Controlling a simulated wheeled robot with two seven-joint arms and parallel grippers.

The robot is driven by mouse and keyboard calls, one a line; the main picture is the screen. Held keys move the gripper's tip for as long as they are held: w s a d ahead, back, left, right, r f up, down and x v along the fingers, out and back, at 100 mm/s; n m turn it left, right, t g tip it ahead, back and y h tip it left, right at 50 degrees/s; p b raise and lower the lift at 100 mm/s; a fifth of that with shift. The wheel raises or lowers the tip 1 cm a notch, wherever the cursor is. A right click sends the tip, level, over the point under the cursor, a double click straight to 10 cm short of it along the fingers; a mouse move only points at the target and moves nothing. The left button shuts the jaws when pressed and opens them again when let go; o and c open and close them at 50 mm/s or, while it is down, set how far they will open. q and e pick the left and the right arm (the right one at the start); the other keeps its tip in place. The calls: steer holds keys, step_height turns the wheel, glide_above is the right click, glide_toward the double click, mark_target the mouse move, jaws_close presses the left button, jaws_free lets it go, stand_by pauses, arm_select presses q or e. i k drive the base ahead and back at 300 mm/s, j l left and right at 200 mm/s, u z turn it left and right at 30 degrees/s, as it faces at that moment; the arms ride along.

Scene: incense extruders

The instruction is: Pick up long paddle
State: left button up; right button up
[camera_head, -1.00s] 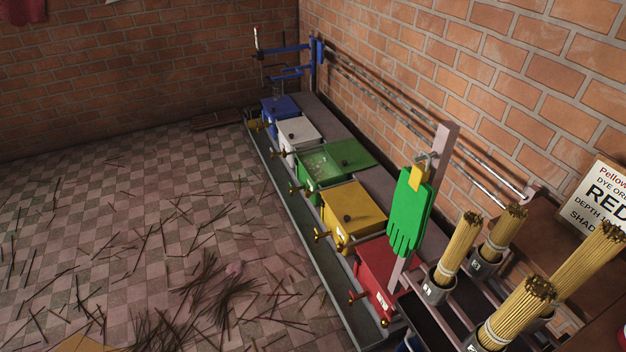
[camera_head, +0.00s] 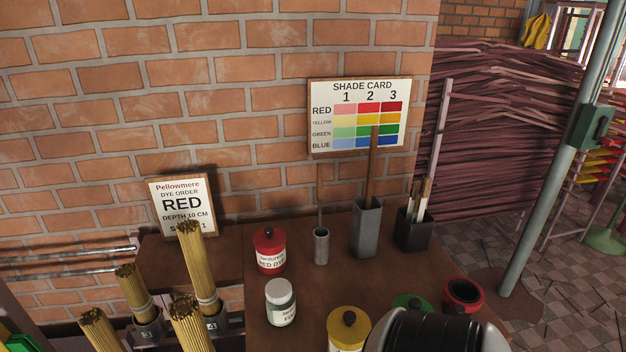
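A long wooden handle (camera_head: 373,165), which looks like the long paddle, stands upright in a tall grey square holder (camera_head: 366,232) on the brown table. Its lower end is hidden inside the holder, and its top overlaps the shade card. A thinner stick (camera_head: 320,190) stands in a small grey cylinder (camera_head: 321,247) to its left. Neither of my grippers is in view.
A dark holder (camera_head: 413,233) with several short handles stands to the right. A red-lidded dye jar (camera_head: 269,251), a white-lidded jar (camera_head: 281,303) and a yellow pot (camera_head: 348,329) stand on the table (camera_head: 225,270). Incense bundles (camera_head: 199,268) stand left. A pole (camera_head: 552,180) rises right.

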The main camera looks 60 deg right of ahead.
mark_target(374, 132)
steer(key=z, duration=2.25)
